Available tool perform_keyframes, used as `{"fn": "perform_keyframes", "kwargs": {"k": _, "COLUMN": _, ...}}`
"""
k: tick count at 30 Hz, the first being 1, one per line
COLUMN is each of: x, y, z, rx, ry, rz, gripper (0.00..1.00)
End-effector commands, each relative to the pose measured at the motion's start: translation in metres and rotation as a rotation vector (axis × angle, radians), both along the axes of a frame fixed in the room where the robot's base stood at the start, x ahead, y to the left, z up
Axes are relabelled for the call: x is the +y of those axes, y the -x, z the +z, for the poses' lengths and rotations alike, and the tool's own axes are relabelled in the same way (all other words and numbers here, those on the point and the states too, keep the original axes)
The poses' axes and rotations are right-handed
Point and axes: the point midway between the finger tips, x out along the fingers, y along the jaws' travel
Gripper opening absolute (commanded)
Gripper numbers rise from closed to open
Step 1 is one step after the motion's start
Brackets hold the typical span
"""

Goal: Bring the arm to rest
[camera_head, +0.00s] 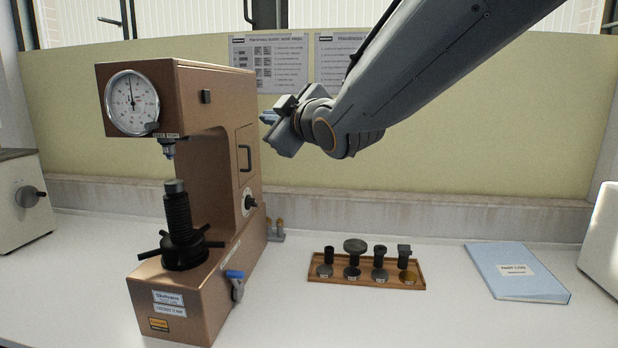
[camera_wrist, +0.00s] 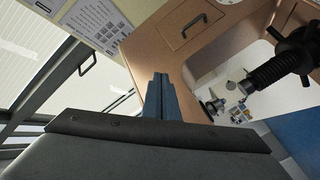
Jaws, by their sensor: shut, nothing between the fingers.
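My gripper (camera_head: 269,117) is at the end of my arm, which reaches in from the upper right in the head view. It is raised above the bench, just right of the upper part of the brown hardness tester (camera_head: 222,97). In the wrist view my gripper (camera_wrist: 160,78) has its fingers together with nothing between them. The tester's brown body (camera_wrist: 150,45) and its dark elevating screw (camera_wrist: 275,70) show behind the fingers. In the head view the tester has a round dial (camera_head: 131,103), and a small test piece (camera_head: 174,186) sits on top of its screw.
A wooden tray (camera_head: 316,280) with several anvils and discs lies on the bench below my arm. A blue folder (camera_head: 517,272) lies at right. Parts of white machines stand at the left (camera_head: 20,200) and right (camera_head: 602,240) edges. The bench between tray and folder is clear.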

Motion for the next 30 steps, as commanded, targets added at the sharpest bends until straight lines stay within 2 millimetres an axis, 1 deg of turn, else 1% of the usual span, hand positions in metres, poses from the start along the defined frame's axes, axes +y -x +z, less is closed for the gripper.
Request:
{"fn": "perform_keyframes", "kwargs": {"k": 1, "x": -0.019, "y": -0.006, "z": -0.025, "rx": 0.072, "ry": 0.007, "rz": -0.045, "gripper": 0.00}}
{"fn": "perform_keyframes", "kwargs": {"k": 2, "x": -0.031, "y": -0.009, "z": -0.040, "rx": 0.120, "ry": 0.011, "rz": -0.073, "gripper": 0.00}}
{"fn": "perform_keyframes", "kwargs": {"k": 3, "x": -0.048, "y": -0.012, "z": -0.062, "rx": 0.188, "ry": 0.012, "rz": -0.114, "gripper": 0.00}}
{"fn": "perform_keyframes", "kwargs": {"k": 4, "x": -0.061, "y": -0.013, "z": -0.079, "rx": 0.241, "ry": 0.015, "rz": -0.145, "gripper": 0.00}}
{"fn": "perform_keyframes", "kwargs": {"k": 5, "x": -0.074, "y": -0.013, "z": -0.095, "rx": 0.294, "ry": 0.015, "rz": -0.178, "gripper": 0.00}}
{"fn": "perform_keyframes", "kwargs": {"k": 6, "x": -0.091, "y": -0.011, "z": -0.117, "rx": 0.364, "ry": 0.014, "rz": -0.223, "gripper": 0.00}}
{"fn": "perform_keyframes", "kwargs": {"k": 8, "x": -0.118, "y": -0.006, "z": -0.149, "rx": 0.469, "ry": 0.011, "rz": -0.290, "gripper": 0.00}}
{"fn": "perform_keyframes", "kwargs": {"k": 9, "x": -0.135, "y": 0.000, "z": -0.170, "rx": 0.539, "ry": 0.009, "rz": -0.337, "gripper": 0.00}}
{"fn": "perform_keyframes", "kwargs": {"k": 11, "x": -0.161, "y": 0.012, "z": -0.201, "rx": 0.646, "ry": 0.001, "rz": -0.408, "gripper": 0.00}}
{"fn": "perform_keyframes", "kwargs": {"k": 12, "x": -0.178, "y": 0.021, "z": -0.221, "rx": 0.716, "ry": -0.005, "rz": -0.455, "gripper": 0.00}}
{"fn": "perform_keyframes", "kwargs": {"k": 14, "x": -0.202, "y": 0.039, "z": -0.249, "rx": 0.825, "ry": -0.017, "rz": -0.529, "gripper": 0.00}}
{"fn": "perform_keyframes", "kwargs": {"k": 15, "x": -0.218, "y": 0.053, "z": -0.268, "rx": 0.897, "ry": -0.027, "rz": -0.580, "gripper": 0.00}}
{"fn": "perform_keyframes", "kwargs": {"k": 17, "x": -0.241, "y": 0.077, "z": -0.294, "rx": 1.006, "ry": -0.041, "rz": -0.660, "gripper": 0.00}}
{"fn": "perform_keyframes", "kwargs": {"k": 18, "x": -0.255, "y": 0.094, "z": -0.310, "rx": 1.079, "ry": -0.052, "rz": -0.712, "gripper": 0.00}}
{"fn": "perform_keyframes", "kwargs": {"k": 20, "x": -0.273, "y": 0.123, "z": -0.331, "rx": 1.187, "ry": -0.070, "rz": -0.790, "gripper": 0.00}}
{"fn": "perform_keyframes", "kwargs": {"k": 21, "x": -0.284, "y": 0.142, "z": -0.344, "rx": 1.257, "ry": -0.084, "rz": -0.841, "gripper": 0.00}}
{"fn": "perform_keyframes", "kwargs": {"k": 23, "x": -0.296, "y": 0.170, "z": -0.359, "rx": 1.350, "ry": -0.102, "rz": -0.911, "gripper": 0.00}}
{"fn": "perform_keyframes", "kwargs": {"k": 24, "x": -0.303, "y": 0.187, "z": -0.367, "rx": 1.407, "ry": -0.114, "rz": -0.951, "gripper": 0.00}}
{"fn": "perform_keyframes", "kwargs": {"k": 27, "x": -0.313, "y": 0.221, "z": -0.380, "rx": 1.518, "ry": -0.136, "rz": -1.033, "gripper": 0.00}}
{"fn": "perform_keyframes", "kwargs": {"k": 30, "x": -0.318, "y": 0.241, "z": -0.385, "rx": 1.582, "ry": -0.149, "rz": -1.078, "gripper": 0.00}}
